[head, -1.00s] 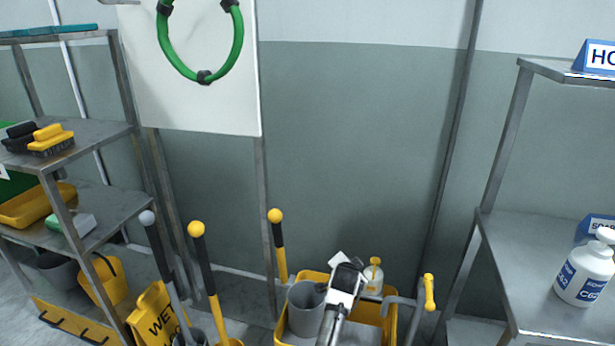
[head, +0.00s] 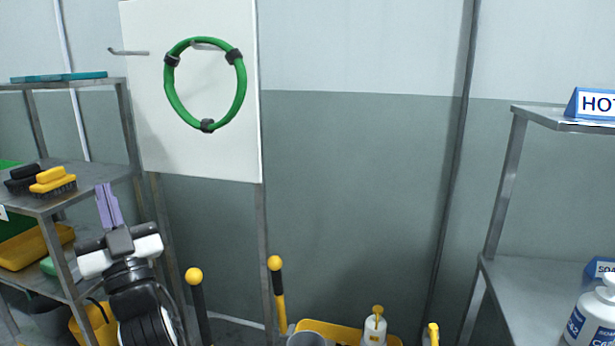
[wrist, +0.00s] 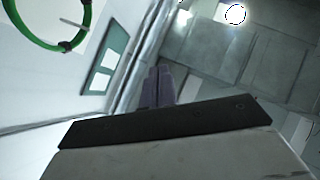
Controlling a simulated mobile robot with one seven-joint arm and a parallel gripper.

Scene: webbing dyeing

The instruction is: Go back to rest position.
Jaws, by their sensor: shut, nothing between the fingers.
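My gripper (head: 108,206) is at the lower left of the head view, pointing up, with its purple fingers together and nothing between them. It stands in front of the left shelf rack and below the white board. In the wrist view my shut fingers (wrist: 157,87) point up toward the ceiling. A green hose ring (head: 243,85) with black clamps hangs on a hook on the white board (head: 215,155), apart from my gripper. The ring also shows at the top left of the wrist view (wrist: 85,17).
The left metal rack (head: 125,100) holds yellow and black brushes (head: 52,180) and a yellow tray (head: 35,245). Yellow-knobbed handles (head: 194,276) and a yellow cart (head: 335,328) stand low. A right shelf (head: 505,180) holds a white bottle (head: 597,315). The wall between is clear.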

